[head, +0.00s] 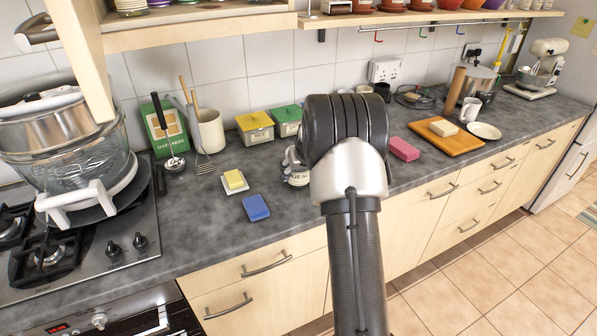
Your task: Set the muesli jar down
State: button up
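The muesli jar (297,179) is at the middle of the grey worktop, just left of my wrist. Only its left part shows, with a pale label bearing a few dark letters. My arm's thick dark and white joint covers the rest of it. My gripper is mostly hidden behind that joint, around the jar's place. I cannot see its fingertips or whether they touch the jar. I also cannot tell whether the jar's base rests on the worktop.
A blue sponge (256,207) and a yellow block on a white dish (234,184) lie left of the jar. Yellow (255,128) and green (287,121) tins stand behind. A pink block (404,149) and orange board (447,138) lie right. Bare worktop shows at front left.

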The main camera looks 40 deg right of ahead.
jog(key=o, duration=1.2)
jog(key=shift+f, duration=0.15)
